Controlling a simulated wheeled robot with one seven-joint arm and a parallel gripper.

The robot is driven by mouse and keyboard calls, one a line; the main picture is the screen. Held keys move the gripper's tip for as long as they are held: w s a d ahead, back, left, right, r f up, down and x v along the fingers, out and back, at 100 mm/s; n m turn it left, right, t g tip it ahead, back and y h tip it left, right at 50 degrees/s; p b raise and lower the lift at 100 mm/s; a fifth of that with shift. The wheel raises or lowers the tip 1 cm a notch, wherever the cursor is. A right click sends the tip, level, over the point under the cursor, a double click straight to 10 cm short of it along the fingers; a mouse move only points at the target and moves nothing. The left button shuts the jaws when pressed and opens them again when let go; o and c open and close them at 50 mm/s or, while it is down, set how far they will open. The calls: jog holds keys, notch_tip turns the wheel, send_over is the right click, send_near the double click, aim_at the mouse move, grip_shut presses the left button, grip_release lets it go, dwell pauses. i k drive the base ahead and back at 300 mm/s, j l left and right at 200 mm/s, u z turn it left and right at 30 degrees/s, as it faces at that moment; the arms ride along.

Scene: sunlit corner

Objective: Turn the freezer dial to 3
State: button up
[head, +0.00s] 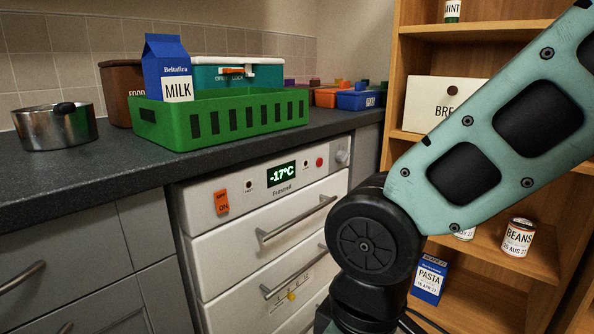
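The white freezer (198,250) stands under the dark counter and has a front panel with a display (282,174) reading -17°C. A round grey knob (342,157), which looks like the dial, sits at the panel's right end. Its numbers and pointer are too small to read. My arm crosses the right side of the head view, and its dark joint is in front of the freezer's lower right. My gripper is not in view.
An orange switch (221,203) marked ON and a red button (319,162) are on the panel. Drawer handles (297,219) stick out below. A wooden shelf (480,248) stands at right.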

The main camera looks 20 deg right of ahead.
aim_at(342, 157)
jog(key=i+l+z, duration=0.1)
jog(key=z, duration=0.3)
jog(key=i+l+z, duration=0.15)
jog(key=z, duration=0.3)
jog(key=i+l+z, duration=0.15)
jog(key=z, duration=0.25)
